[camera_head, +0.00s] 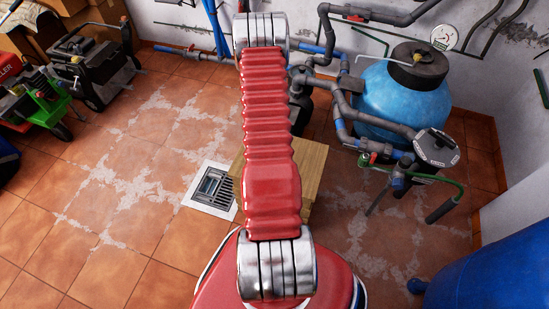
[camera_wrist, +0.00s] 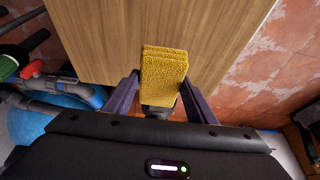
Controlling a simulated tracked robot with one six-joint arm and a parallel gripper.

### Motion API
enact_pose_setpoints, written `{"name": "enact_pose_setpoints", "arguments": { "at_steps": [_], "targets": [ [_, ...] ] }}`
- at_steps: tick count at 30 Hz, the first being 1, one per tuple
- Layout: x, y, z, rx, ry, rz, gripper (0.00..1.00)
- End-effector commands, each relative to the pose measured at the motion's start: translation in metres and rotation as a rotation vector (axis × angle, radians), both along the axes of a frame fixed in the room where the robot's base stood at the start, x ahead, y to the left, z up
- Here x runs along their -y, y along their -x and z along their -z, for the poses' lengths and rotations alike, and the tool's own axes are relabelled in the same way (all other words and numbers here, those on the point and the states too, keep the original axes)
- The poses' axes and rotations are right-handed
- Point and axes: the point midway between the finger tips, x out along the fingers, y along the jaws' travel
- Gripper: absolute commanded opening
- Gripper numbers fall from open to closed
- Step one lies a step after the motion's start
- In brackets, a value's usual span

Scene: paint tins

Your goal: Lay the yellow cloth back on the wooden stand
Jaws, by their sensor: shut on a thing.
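The yellow cloth (camera_wrist: 164,68) is a folded, rough-textured pad between the two fingers of my gripper (camera_wrist: 160,80) in the wrist view. My gripper is shut on it. The wooden stand (camera_wrist: 100,38) fills the top middle of the wrist view, behind the cloth. I cannot tell whether the cloth touches the wood or is apart from it. In the head view the stand (camera_head: 314,172) shows as a pale wooden block, mostly behind my red arm. My arm hides the cloth and gripper there.
A blue tank (camera_head: 400,100) with grey pipes stands right of the stand. A floor drain (camera_head: 212,188) lies left of it. A blue barrel (camera_head: 490,270) is at the lower right. A generator (camera_head: 92,62) and a green-and-red machine (camera_head: 40,108) stand far left. Tiled floor between is clear.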

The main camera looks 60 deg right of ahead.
Motion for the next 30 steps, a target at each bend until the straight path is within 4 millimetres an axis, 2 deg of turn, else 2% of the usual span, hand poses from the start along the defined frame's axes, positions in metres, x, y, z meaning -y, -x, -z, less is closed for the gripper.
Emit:
{"name": "enact_pose_setpoints", "arguments": {
  "at_steps": [6,10,22,30],
  "targets": [
    [-0.001,0.000,0.031,-0.001,-0.002,-0.002,0.30],
    [-0.001,0.000,0.038,0.000,-0.001,-0.001,0.30],
    [-0.001,0.000,0.042,-0.001,-0.001,-0.001,0.30],
    [-0.001,0.000,0.072,-0.001,-0.002,-0.001,0.30]
  ]
}}
